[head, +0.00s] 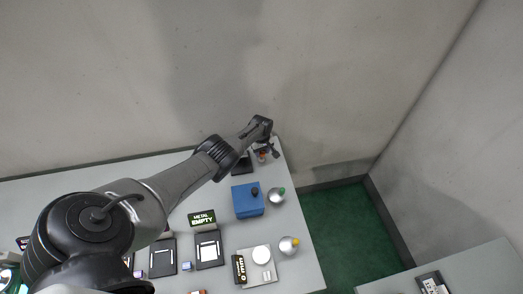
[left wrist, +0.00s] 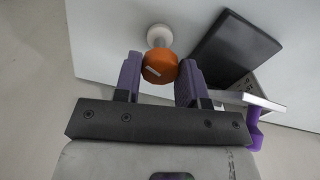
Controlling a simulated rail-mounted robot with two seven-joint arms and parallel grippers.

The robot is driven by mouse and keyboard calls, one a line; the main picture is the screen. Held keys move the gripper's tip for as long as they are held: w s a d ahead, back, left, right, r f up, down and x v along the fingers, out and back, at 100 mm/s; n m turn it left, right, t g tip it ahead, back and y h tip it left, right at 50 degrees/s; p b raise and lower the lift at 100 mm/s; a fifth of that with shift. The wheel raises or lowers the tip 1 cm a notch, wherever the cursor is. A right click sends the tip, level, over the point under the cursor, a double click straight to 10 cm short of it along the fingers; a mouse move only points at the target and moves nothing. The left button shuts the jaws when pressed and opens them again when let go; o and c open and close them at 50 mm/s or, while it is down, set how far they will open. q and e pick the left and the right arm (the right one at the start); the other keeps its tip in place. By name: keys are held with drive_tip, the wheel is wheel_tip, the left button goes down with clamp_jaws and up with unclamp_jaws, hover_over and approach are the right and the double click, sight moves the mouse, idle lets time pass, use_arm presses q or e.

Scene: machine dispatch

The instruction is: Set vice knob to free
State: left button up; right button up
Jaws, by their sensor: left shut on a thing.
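An orange knob (left wrist: 160,68) with a pale mark on its face stands on a round white post (left wrist: 159,34) in the left wrist view. My left gripper (left wrist: 159,82) is shut on this knob, with one purple finger pad on each side. In the head view my left gripper (head: 268,150) is at the far right corner of the table, and a small orange-red spot (head: 262,156) shows beside it. The gripper partly hides the device there, and I cannot read the knob's setting. My right gripper is in neither view.
A black plate (left wrist: 235,50) and a pale metal bar (left wrist: 248,99) lie right of the knob, with a purple part (left wrist: 254,128) beside them.

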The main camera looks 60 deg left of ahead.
use_arm(q)
drive_tip(key=shift+r+n, duration=0.1)
drive_tip(key=shift+n, duration=2)
drive_tip(key=o, duration=0.9)
drive_tip(key=shift+r+p, duration=5.65)
drive_tip(key=shift+r, duration=1.2)
